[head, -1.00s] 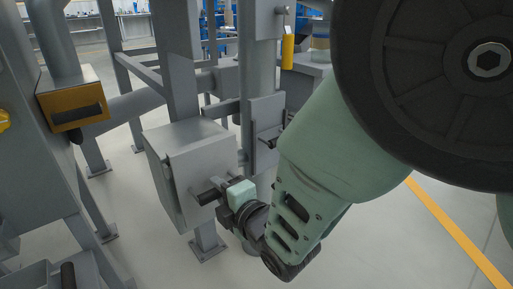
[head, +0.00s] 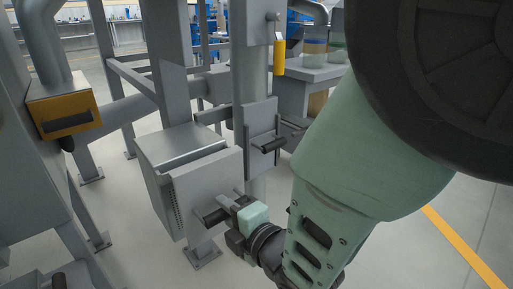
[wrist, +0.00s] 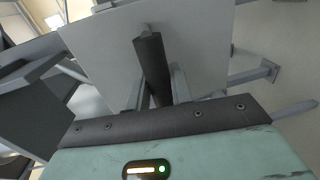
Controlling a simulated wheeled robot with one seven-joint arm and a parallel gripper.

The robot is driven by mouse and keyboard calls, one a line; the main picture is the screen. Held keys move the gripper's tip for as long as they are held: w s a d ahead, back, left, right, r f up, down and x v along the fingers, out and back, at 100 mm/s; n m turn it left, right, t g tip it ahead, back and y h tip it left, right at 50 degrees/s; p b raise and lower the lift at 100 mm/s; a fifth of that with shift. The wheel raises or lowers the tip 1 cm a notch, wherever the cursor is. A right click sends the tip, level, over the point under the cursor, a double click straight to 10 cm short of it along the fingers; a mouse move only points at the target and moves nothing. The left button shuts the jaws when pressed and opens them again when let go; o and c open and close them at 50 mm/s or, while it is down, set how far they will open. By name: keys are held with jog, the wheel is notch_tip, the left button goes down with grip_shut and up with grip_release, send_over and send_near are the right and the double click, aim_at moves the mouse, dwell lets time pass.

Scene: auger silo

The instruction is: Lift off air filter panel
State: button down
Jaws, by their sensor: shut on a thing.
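The air filter panel (head: 208,182) is a flat grey plate with a dark bar handle (head: 212,216). In the head view it stands just in front of the grey filter box (head: 178,150), with a dark gap showing along their top edges. My gripper (head: 226,211) is shut on the handle at the panel's lower right. In the wrist view the panel (wrist: 100,50) fills the upper middle, and the dark handle (wrist: 152,65) runs between my fingers. The panel's back face and the inside of the box are hidden.
A grey post with a plate and dark handle (head: 268,145) stands right of the box. A yellow tag (head: 279,60) hangs above it. A yellow-framed slot (head: 62,112) is on the left machine. Open floor with a yellow line (head: 460,240) lies at right.

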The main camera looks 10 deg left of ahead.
jog(key=shift+f+v, duration=0.15)
jog(key=shift+v, duration=1.05)
jog(key=shift+f+v, duration=0.15)
jog(key=shift+v, duration=1.05)
